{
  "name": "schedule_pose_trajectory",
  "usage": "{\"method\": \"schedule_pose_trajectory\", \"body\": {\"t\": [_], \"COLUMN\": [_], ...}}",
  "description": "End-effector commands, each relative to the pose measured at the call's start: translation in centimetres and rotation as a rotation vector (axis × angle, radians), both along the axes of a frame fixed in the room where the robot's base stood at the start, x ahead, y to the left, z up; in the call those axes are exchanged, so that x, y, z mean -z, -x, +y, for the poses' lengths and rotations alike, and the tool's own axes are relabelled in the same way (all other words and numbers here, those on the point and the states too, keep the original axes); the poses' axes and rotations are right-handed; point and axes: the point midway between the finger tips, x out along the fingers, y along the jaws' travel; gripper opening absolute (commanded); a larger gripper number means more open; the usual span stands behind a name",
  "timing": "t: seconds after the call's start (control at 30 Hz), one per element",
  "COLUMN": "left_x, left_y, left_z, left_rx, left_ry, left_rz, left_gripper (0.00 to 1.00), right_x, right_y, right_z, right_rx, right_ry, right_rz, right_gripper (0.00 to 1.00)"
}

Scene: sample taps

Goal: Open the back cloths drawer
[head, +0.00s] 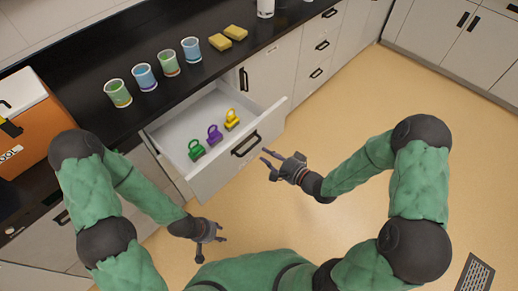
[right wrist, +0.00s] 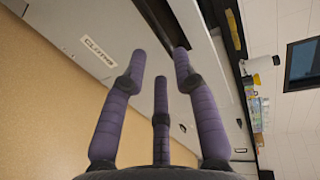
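A drawer (head: 208,177) stands pulled out below the dark counter in the head view, with a black bar handle (head: 246,145) on its front. It holds a green (head: 196,150), a purple (head: 215,135) and a yellow (head: 232,119) tap-like item. My right gripper (head: 268,158) is open and empty, just right of this drawer's front and apart from its handle. The right wrist view shows its spread fingers (right wrist: 160,65) before a pale front with a label reading CLOTHS (right wrist: 97,53). I cannot tell which drawer bears the label. My left gripper (head: 223,234) is open and empty, lower down over the floor.
Several cups, such as a green one (head: 118,93), and two yellow sponges (head: 227,37) stand on the counter (head: 95,58). An orange cooler box (head: 35,120) is at the left. More drawers with black handles (head: 322,44) lie further back.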

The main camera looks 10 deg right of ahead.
Motion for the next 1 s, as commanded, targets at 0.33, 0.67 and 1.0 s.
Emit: {"method": "schedule_pose_trajectory", "body": {"t": [0.33,0.67,1.0], "left_x": [0.0,0.0,0.0], "left_y": [0.0,0.0,0.0], "left_z": [0.0,0.0,0.0], "left_rx": [0.0,0.0,0.0], "left_ry": [0.0,0.0,0.0], "left_rz": [0.0,0.0,0.0], "left_gripper": [0.4,0.4,0.4], "right_x": [-0.8,-0.9,-0.8], "right_y": [3.2,3.4,3.4], "right_z": [-2.3,-2.4,-2.4], "right_rx": [0.001,0.0,0.0], "right_ry": [0.0,-0.001,0.003], "right_rz": [-0.001,-0.001,0.001], "right_gripper": [0.29,0.29,0.29]}}
